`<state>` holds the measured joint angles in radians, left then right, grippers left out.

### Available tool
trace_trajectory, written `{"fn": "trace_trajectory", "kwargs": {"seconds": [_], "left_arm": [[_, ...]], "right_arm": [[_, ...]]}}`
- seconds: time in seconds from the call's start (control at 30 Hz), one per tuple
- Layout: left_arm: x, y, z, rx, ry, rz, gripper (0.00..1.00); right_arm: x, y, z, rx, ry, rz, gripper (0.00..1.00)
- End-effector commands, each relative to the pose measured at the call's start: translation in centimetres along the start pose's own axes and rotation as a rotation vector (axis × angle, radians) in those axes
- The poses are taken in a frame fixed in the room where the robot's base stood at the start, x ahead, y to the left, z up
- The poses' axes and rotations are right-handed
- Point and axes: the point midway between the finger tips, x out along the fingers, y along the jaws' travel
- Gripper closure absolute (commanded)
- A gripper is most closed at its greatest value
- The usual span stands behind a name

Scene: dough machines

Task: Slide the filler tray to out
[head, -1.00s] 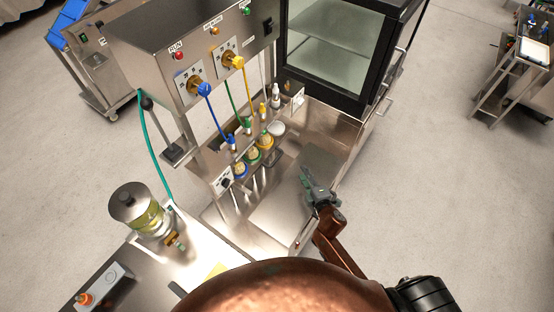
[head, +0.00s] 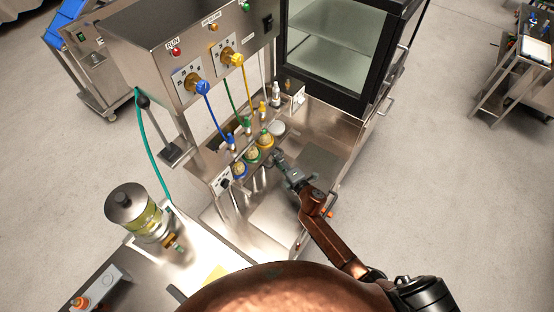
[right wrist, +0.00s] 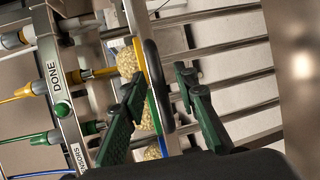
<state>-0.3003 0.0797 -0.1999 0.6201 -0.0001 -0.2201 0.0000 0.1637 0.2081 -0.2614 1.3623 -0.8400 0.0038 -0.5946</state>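The filler tray (right wrist: 139,60) holds dough balls in coloured cups under the filling nozzles. In the head view the blue (head: 239,170), green (head: 252,156) and yellow (head: 265,141) cups stand in a slanting row. A dark bar-shaped handle (right wrist: 157,80) runs along the tray's near side in the right wrist view. My right gripper (head: 279,160) is beside the yellow-cup end of the row. In the right wrist view its green-padded fingers (right wrist: 160,90) are spread, one on each side of the handle, with a gap visible on the right. My left gripper is not in view.
The filler machine's panel (head: 190,60) carries knobs and coloured hoses above the cups. A steel work surface (head: 285,220) lies below my right gripper. A glass-doored cabinet (head: 335,50) stands behind. A jar machine (head: 140,215) stands at left.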

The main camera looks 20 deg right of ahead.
Motion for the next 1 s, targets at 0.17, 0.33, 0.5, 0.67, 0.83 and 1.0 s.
{"fn": "trace_trajectory", "kwargs": {"seconds": [0.17, 0.33, 0.5, 0.67, 0.83, 1.0], "left_arm": [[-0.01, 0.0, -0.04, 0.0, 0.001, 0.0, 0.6], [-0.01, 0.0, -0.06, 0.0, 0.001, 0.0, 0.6], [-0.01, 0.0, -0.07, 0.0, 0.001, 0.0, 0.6], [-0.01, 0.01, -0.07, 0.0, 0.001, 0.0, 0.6], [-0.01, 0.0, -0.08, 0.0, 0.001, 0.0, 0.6], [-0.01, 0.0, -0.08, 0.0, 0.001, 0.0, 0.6]], "right_arm": [[0.04, 0.0, 0.01, 0.0, 0.0, -0.001, 0.73], [0.02, -0.01, 0.02, 0.0, 0.0, -0.001, 0.8], [0.01, -0.01, 0.02, 0.0, 0.0, -0.001, 0.92], [0.01, -0.02, 0.02, 0.0, 0.0, -0.001, 1.0], [0.0, -0.02, 0.02, 0.0, 0.0, -0.001, 1.0], [0.0, -0.02, 0.02, 0.0, 0.0, -0.001, 1.0]]}}
